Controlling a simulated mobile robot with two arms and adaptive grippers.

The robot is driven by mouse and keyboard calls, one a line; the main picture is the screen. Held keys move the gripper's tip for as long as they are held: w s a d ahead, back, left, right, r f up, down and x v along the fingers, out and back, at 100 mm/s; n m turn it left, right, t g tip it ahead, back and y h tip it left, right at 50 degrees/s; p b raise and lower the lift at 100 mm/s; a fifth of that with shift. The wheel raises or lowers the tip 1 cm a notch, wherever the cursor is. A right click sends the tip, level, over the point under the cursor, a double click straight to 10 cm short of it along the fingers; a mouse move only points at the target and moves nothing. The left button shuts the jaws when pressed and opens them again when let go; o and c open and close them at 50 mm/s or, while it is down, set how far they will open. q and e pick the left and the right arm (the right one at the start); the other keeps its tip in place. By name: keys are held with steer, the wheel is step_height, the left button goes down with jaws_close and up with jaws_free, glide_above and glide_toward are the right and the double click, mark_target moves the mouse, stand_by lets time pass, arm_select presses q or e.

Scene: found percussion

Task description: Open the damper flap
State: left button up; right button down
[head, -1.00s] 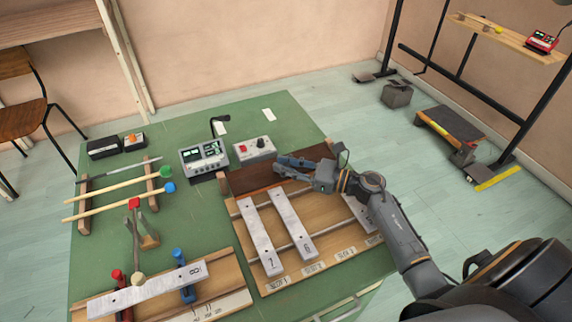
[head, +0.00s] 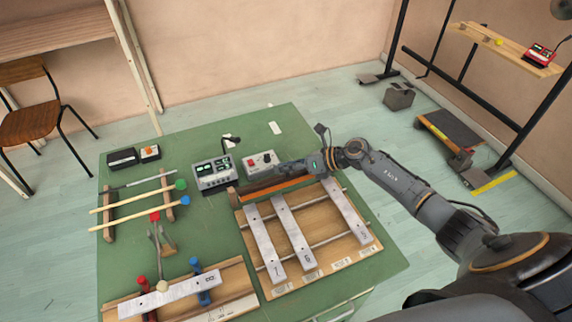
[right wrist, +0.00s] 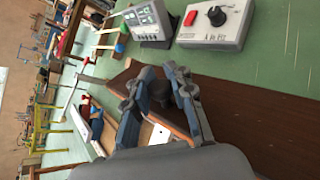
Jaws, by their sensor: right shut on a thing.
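The damper flap (head: 262,185) is a long dark brown board at the back of the wooden frame with the metal bars. It stands tilted up, with a thin orange-brown strip along it. In the right wrist view its dark face (right wrist: 260,108) runs off to the right. My right gripper (head: 287,168) is over the back of the flap. It is shut on a dark knob (right wrist: 157,82) of the flap, mostly hidden between the fingers in the right wrist view. My left gripper is not in view.
Several numbered metal bars (head: 293,229) lie across the frame in front. A grey control box with a red button (head: 262,162) and a mixer (head: 213,173) stand close behind. Mallets (head: 135,196) rest on a rack at left. The green mat (head: 385,270) is clear at right.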

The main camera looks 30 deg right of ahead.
steer(key=shift+w+d+r+m+g, duration=0.3)
steer(key=shift+w+m+g, duration=0.2)
steer(key=shift+w+g, duration=0.2)
steer(key=shift+w+f+m+g+b, duration=0.1)
steer(key=shift+w+m+g+b, duration=0.3)
steer(key=shift+w+g+b, duration=0.25)
steer(key=w+m+g+b, duration=0.1)
steer(key=b, duration=0.3)
steer(key=w+m+g+b, duration=0.1)
steer(key=g+b, duration=0.1)
steer(key=b, duration=0.3)
steer(key=w+g+b, duration=0.1)
steer(key=g+b, duration=0.1)
steer(key=b, duration=0.2)
steer(key=shift+w+d+f+m, duration=0.1)
steer(key=shift+f+m, duration=0.2)
steer(key=shift+m, duration=0.1)
steer(key=c, duration=1.4)
jaws_free()
steer(key=shift+o, duration=1.1)
steer(key=shift+f, duration=0.1)
